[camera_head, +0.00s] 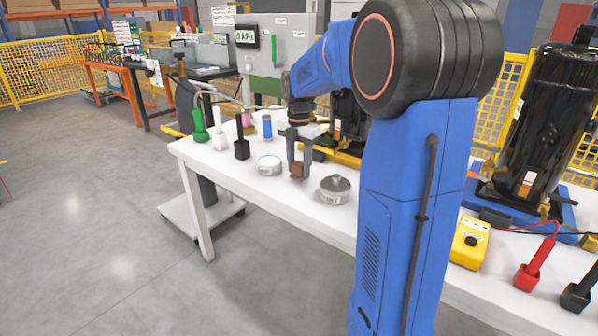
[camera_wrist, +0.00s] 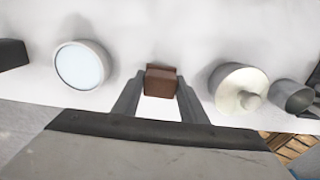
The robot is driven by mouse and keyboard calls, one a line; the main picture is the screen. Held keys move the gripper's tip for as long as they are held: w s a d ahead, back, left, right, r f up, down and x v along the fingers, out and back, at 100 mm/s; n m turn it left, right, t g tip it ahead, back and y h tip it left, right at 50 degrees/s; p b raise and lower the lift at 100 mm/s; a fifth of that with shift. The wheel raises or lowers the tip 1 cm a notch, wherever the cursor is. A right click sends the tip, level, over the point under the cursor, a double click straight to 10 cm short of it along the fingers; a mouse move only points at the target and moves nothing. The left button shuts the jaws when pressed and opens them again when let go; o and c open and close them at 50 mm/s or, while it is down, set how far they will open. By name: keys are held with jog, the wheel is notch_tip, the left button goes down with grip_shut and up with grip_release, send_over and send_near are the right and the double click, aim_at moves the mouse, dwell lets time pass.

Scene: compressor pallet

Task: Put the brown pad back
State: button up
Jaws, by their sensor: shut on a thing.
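The brown pad (camera_head: 297,170) is a small brown block between the fingertips of my gripper (camera_head: 298,160). In the wrist view the pad (camera_wrist: 161,81) sits between the two finger ends (camera_wrist: 160,92), and the gripper is shut on it. It is at or just above the white table top; I cannot tell whether it touches. A round white-topped tin (camera_head: 269,165) is to its left and a grey metal round piece with a knob (camera_head: 335,189) is to its right. The tin (camera_wrist: 82,65) and the knobbed piece (camera_wrist: 240,88) also flank it in the wrist view.
The white table (camera_head: 240,183) has a black holder (camera_head: 241,149), a green bottle (camera_head: 200,126) and a blue cylinder (camera_head: 267,127) at the left. A yellow meter (camera_head: 469,243) and a red probe holder (camera_head: 534,265) are at the right. A black compressor (camera_head: 549,118) stands behind.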

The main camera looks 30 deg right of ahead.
jog(key=shift+f, duration=0.8)
jog(key=shift+f, duration=0.15)
jog(key=o, duration=1)
